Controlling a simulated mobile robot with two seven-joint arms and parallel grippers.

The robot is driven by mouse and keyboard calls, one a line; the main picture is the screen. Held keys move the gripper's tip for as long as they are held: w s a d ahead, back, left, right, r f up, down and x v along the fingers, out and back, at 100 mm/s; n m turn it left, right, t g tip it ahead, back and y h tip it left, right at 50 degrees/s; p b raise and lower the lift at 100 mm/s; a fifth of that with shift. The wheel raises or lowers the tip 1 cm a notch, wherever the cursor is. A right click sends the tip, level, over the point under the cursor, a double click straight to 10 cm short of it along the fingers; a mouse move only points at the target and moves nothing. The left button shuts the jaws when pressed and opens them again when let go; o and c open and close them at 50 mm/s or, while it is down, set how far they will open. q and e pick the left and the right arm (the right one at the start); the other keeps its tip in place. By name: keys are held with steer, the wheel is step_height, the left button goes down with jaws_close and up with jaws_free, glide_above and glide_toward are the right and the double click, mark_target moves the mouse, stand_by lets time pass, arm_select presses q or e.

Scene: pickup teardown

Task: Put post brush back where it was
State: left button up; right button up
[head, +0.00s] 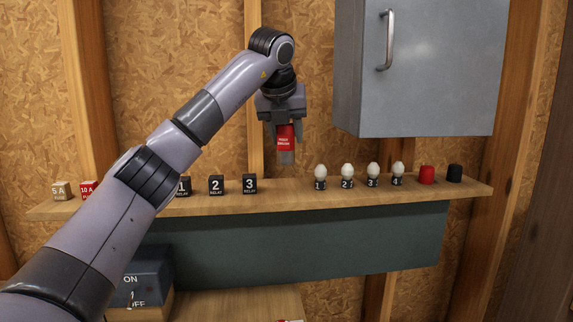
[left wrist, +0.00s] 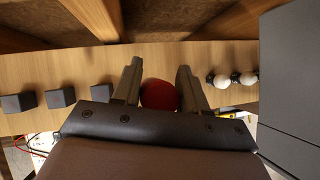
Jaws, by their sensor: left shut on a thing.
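The post brush (head: 286,137) is a small red cylinder with white lettering. My left gripper (head: 285,152) is shut on it and holds it upright above the wooden shelf (head: 285,191). It hangs over the gap between the relay marked 3 (head: 249,184) and the bulb marked 1 (head: 320,175). In the left wrist view the brush's round red end (left wrist: 159,95) shows between the two fingers. Its lower part is partly hidden by the gripper in the head view. My right gripper is not in view.
Fuse blocks (head: 61,190) and relays stand on the shelf's left. Several numbered bulbs, a red cap (head: 426,175) and a black cap (head: 454,173) stand on its right. A grey cabinet (head: 430,75) hangs above the right part. The shelf between relay 3 and bulb 1 is bare.

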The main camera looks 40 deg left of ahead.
mark_target(287, 159)
arm_select(q)
steer(key=shift+f, duration=3)
steer(key=o, duration=1.1)
steer(key=shift+f, duration=0.1)
steer(key=b+v, duration=0.1)
steer(key=v, duration=1)
steer(key=shift+s+d+r, duration=0.2)
steer(key=shift+s+r, duration=0.15)
steer(key=shift+r, duration=0.1)
